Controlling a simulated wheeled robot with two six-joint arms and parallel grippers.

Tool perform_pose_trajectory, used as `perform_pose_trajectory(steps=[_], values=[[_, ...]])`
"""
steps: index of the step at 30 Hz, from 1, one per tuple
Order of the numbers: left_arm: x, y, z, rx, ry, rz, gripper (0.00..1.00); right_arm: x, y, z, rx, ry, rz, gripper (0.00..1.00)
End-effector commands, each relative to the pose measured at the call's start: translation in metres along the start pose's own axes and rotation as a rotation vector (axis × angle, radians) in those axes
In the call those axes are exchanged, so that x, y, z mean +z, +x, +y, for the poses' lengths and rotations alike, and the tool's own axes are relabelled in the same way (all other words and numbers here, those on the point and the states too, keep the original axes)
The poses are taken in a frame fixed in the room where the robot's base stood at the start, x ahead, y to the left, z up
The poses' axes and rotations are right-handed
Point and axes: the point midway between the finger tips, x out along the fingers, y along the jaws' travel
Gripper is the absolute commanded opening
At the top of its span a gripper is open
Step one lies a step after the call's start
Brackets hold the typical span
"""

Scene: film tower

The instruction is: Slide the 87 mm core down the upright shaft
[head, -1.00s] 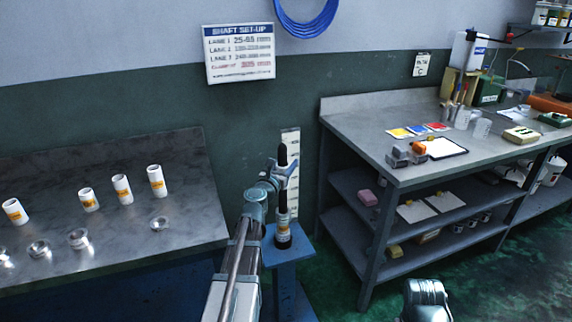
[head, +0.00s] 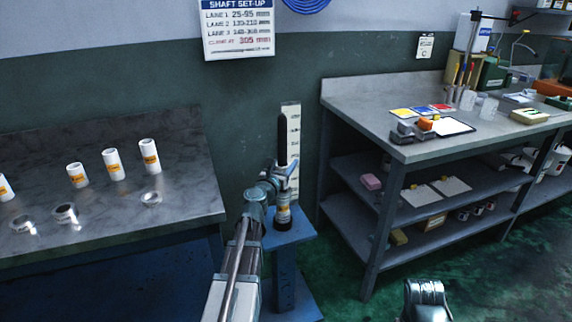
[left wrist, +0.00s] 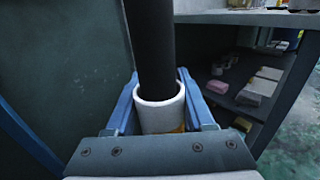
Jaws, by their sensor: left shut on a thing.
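A black upright shaft (head: 283,135) stands on a small blue stand (head: 287,240) in front of the wall. My left gripper (head: 287,172) is shut on a white core (left wrist: 152,103) with an orange label. In the left wrist view, the shaft (left wrist: 154,45) passes through the core's open top, so the core is around it. The gripper mostly hides the core in the head view. A white piece with an orange label (head: 283,209) shows below the gripper, low on the shaft above a dark foot.
A metal table (head: 110,220) at left holds several white cores with orange labels and several metal rings. A pale scale strip (head: 294,112) stands behind the shaft. A workbench (head: 360,105) with shelves stands at right. A set-up sign (head: 238,28) hangs on the wall.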

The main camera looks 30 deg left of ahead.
Motion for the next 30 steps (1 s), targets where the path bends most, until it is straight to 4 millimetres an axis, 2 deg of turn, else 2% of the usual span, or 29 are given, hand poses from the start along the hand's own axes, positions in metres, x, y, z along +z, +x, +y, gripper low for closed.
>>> perform_pose_trajectory(steps=[5, 6, 11, 23, 30], values=[[0.001, 0.000, 0.000, 0.000, 0.000, 0.000, 0.00, 0.000, -0.001, 0.000, 0.000, 0.000, 0.000, 1.00], [0.001, 0.000, 0.000, 0.000, 0.000, 0.000, 0.59, 0.000, -0.001, 0.000, 0.000, 0.000, 0.000, 1.00], [0.001, 0.000, 0.000, 0.000, 0.000, 0.000, 0.88, 0.000, -0.001, 0.000, 0.000, 0.000, 0.000, 1.00], [0.001, -0.002, -0.001, 0.000, 0.000, 0.000, 0.89, 0.000, -0.001, 0.000, 0.000, 0.000, 0.000, 1.00], [0.001, -0.020, -0.008, -0.004, 0.000, 0.000, 0.89, 0.000, -0.001, 0.000, 0.000, 0.000, 0.000, 1.00]])
